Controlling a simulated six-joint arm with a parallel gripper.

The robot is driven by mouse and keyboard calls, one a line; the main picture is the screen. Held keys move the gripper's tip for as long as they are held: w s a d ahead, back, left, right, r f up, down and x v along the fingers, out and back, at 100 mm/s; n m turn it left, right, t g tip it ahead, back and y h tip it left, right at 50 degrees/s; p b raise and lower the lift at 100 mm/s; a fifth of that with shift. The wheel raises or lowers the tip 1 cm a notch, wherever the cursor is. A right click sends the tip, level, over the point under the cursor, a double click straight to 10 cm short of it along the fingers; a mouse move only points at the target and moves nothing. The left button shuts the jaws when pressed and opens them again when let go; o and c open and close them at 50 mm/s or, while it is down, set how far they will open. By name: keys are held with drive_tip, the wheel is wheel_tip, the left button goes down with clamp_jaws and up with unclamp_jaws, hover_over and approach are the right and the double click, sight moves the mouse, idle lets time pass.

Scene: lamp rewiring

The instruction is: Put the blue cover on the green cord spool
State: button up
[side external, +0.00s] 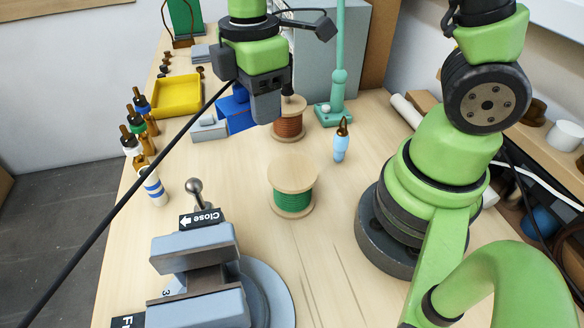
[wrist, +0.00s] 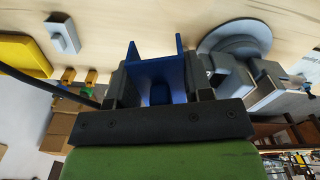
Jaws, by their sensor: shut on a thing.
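The blue cover (wrist: 156,72) is between the two fingers of my gripper (wrist: 160,88) in the wrist view, with two flat walls pointing away from the palm. In the side view, my gripper (side external: 262,98) is high at the upper middle, shut on the blue cover (side external: 236,110), which shows partly behind it at left. The green cord spool (side external: 292,199) stands upright on the table, nearer the camera, with a pale wooden top flange. The cover and the spool are apart. The green spool cannot be made out in the wrist view.
A copper-coloured spool (side external: 289,124) stands just right of my gripper. A light-blue bulb-like part (side external: 341,145), a teal lamp stand (side external: 337,108) and a grey vise (side external: 197,270) surround the green spool. A yellow tray (side external: 176,97) lies at left. A black cable crosses the side view.

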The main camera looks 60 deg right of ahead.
sight(281, 171)
drive_tip(key=shift+n, duration=0.3)
drive_tip(key=s+f, duration=0.1)
drive_tip(key=f, duration=0.2)
drive_tip(key=s+f, duration=0.1)
drive_tip(key=f, duration=0.2)
drive_tip(key=s+f, duration=0.1)
drive_tip(key=f, duration=0.2)
drive_tip(key=shift+s+f, duration=0.25)
drive_tip(key=shift+s, duration=0.05)
drive_tip(key=shift+f, duration=0.15)
drive_tip(key=o, duration=1)
drive_tip(key=shift+c, duration=0.2)
